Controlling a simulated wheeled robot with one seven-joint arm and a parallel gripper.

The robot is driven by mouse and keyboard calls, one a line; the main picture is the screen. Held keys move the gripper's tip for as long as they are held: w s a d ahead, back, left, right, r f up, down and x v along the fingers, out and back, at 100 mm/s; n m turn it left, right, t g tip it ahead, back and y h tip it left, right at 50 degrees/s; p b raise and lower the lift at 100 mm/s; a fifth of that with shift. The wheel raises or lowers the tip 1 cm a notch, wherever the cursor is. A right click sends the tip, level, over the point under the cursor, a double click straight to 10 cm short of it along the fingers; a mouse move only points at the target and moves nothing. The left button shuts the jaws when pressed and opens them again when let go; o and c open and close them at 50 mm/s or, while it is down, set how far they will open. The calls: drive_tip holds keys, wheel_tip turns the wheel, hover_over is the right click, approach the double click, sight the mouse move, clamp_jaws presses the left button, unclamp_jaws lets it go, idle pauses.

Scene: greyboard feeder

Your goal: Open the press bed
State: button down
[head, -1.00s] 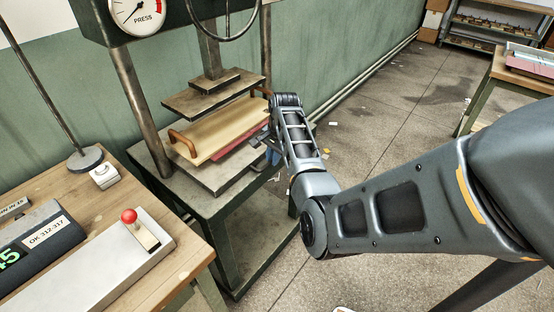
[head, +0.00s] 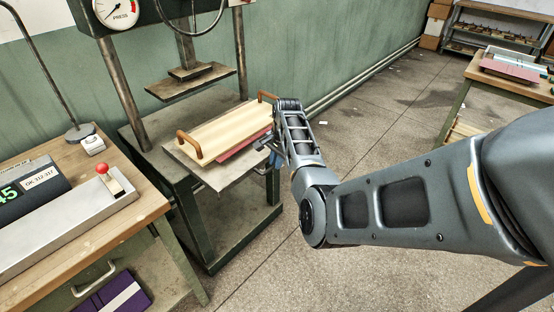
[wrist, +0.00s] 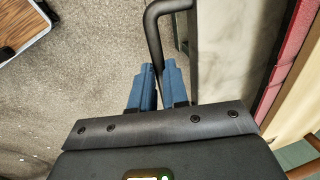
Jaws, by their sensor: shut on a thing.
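The press bed (head: 222,177) is a flat grey plate, slid partly out towards the front right of the press frame. On it lie a pink sheet (head: 245,148) and a pale wooden board (head: 232,130) with brown handles at both ends. My gripper (head: 272,152) is at the bed's front right edge, mostly hidden behind my own wrist in the head view. In the wrist view its blue fingers (wrist: 157,82) are shut on the dark bent bed handle (wrist: 153,32). The grip itself is partly hidden there.
The upper platen (head: 190,82) hangs behind and above the wooden board. A wooden workbench (head: 90,230) with a red-knobbed device (head: 103,169) stands at the left. Another table (head: 510,85) is at the far right.

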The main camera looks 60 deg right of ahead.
drive_tip(key=shift+s, duration=0.3)
drive_tip(key=c, duration=1.1)
unclamp_jaws()
drive_tip(key=shift+s+a+r, duration=0.1)
drive_tip(key=shift+s+r, duration=0.15)
drive_tip(key=shift+r, duration=1)
drive_tip(key=shift+s+a+r, duration=0.1)
drive_tip(key=shift+s+r, duration=0.1)
drive_tip(key=shift+r, duration=1.1)
drive_tip(key=shift+s+r, duration=0.25)
drive_tip(key=shift+r, duration=1)
